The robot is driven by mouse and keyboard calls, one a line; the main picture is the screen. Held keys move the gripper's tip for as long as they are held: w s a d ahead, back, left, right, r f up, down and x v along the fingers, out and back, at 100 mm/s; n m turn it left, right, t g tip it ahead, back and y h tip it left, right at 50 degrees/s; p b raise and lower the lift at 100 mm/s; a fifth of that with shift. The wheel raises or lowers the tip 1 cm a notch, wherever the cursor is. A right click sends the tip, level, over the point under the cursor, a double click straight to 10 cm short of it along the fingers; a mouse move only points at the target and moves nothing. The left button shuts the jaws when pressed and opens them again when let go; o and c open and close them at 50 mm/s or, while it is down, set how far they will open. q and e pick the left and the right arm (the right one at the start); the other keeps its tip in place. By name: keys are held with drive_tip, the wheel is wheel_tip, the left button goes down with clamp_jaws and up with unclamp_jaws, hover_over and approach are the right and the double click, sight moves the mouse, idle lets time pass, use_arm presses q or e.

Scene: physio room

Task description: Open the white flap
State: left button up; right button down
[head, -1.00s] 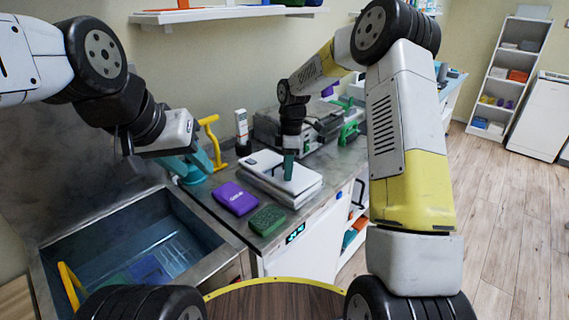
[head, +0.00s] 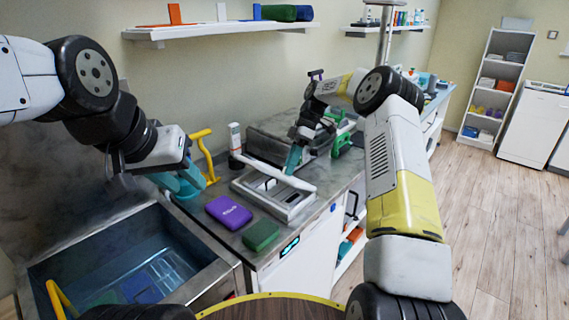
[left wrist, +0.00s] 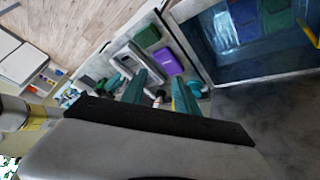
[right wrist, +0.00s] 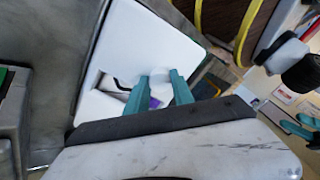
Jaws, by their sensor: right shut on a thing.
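The white flap (head: 275,172) stands raised and tilted over a low grey-white box (head: 293,211) on the counter, and the box's inside shows. My right gripper (head: 292,160) is shut on the flap at its upper side. In the right wrist view the teal fingertips (right wrist: 160,88) close on a small white part of the flap (right wrist: 145,45). My left gripper (head: 188,180) hangs empty over the counter near the sink, apart from the flap. Its fingers stand apart in the left wrist view (left wrist: 158,92).
A purple pad (head: 228,212) and a green pad (head: 261,235) lie in front of the box. A grey machine (head: 280,140) stands behind the box. A wall shelf (head: 220,29) hangs above.

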idle(0.3)
